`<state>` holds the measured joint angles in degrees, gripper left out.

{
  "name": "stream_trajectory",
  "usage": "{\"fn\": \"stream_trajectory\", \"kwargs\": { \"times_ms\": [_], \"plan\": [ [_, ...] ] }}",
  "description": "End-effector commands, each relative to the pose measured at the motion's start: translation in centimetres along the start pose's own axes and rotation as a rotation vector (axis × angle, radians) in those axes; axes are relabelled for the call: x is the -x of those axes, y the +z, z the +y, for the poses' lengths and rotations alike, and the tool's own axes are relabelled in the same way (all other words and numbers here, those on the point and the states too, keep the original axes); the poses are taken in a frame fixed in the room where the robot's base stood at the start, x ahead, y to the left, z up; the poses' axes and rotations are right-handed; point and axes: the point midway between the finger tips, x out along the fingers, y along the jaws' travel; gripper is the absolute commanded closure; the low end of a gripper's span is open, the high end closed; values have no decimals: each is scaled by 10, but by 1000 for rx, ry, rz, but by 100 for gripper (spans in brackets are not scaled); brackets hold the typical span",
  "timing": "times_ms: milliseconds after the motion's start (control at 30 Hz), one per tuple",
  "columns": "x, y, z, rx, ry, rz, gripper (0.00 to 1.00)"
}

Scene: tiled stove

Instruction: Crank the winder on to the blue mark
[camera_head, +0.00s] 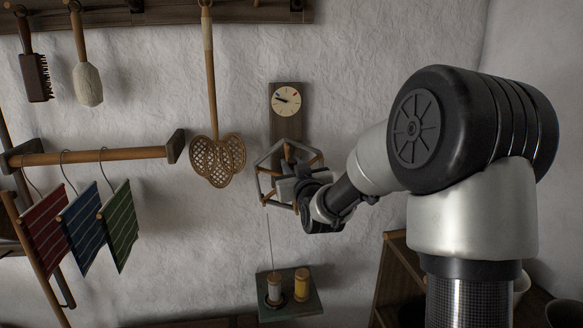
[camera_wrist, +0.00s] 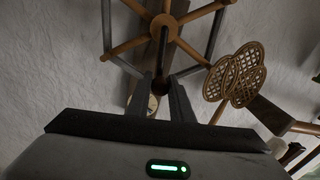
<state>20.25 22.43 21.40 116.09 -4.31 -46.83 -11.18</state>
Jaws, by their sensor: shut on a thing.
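The winder (camera_head: 265,170) is a six-sided wooden reel with spokes on an upright wall board (camera_head: 280,130). In the wrist view its hub (camera_wrist: 164,27) and spokes fill the top. A round pale dial (camera_head: 285,99) with dark hands is on the board above the reel. A small reddish mark shows at its upper right; I cannot make out a blue mark. My gripper (camera_head: 296,188) is at the front of the reel, and its fingers (camera_wrist: 161,88) reach toward the rim in the wrist view. It is shut on part of the winder, probably the crank handle, which the fingers hide.
A thread runs down from the reel to a small shelf (camera_head: 268,307) with two spools (camera_head: 302,284). A wicker beater (camera_head: 217,160) hangs close left of the winder. Striped cloths (camera_head: 83,228) hang from a wooden rail (camera_head: 95,156) farther left. A wooden cabinet (camera_head: 392,275) stands lower right.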

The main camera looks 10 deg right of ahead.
Motion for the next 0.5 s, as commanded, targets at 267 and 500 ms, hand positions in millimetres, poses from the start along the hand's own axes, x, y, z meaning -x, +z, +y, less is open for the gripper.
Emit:
{"fn": "stream_trajectory", "kwargs": {
  "times_ms": [267, 500],
  "plan": [
    [1, 4, 12, -158, 2, 10, 100],
    [2, 9, 28, -377, 3, 21, 100]
  ]
}}
